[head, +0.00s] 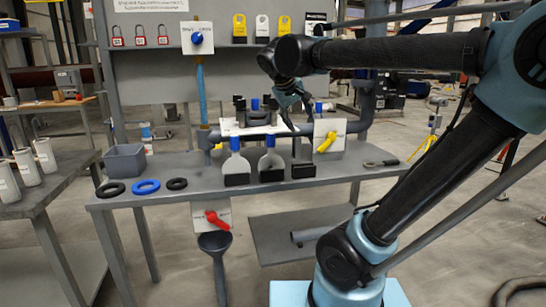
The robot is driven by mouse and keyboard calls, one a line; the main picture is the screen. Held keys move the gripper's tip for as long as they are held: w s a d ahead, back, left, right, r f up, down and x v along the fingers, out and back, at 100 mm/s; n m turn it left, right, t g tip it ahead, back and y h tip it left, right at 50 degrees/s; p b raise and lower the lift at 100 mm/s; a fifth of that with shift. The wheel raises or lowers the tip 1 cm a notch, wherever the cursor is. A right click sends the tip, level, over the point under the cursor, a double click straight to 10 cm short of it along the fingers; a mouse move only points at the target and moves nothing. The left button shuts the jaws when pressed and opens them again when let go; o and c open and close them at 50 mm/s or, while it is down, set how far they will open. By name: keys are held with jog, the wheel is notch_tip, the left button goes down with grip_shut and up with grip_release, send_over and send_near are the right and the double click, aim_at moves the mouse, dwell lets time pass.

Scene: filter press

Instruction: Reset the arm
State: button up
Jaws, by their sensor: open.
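My gripper (293,108) hangs from my dark arm, which reaches in from the right side of the head view. Its fingers point downward and stand apart, with nothing seen between them. It is in front of the press unit, above the back part of the grey bench (225,188). A white block (232,127) and a dark horizontal pipe (262,131) are close behind and to the left of it. Whether the fingertips touch anything cannot be told from this view.
A yellow-handled valve (327,142) is just right. A grey bin (125,160) and a blue ring (146,187) are left. Padlocks (163,36) and tags (239,25) hang above.

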jog(key=s+d+f+m+g+y, duration=0.1)
jog(key=s+d+f, duration=0.2)
jog(key=s+f, duration=0.3)
jog(key=s+d+f+m+g+y, duration=0.1)
jog(key=s+d+f, duration=0.2)
jog(key=s+f, duration=0.4)
jog(key=s+d+f+m+g+y, duration=0.2)
jog(key=s+d+f, duration=0.2)
jog(key=f, duration=1.2)
jog(key=s, duration=0.2)
jog(key=shift+s, duration=0.3)
jog(key=shift+d, duration=0.1)
jog(key=shift+w+f, duration=0.15)
jog(key=shift+w, duration=0.25)
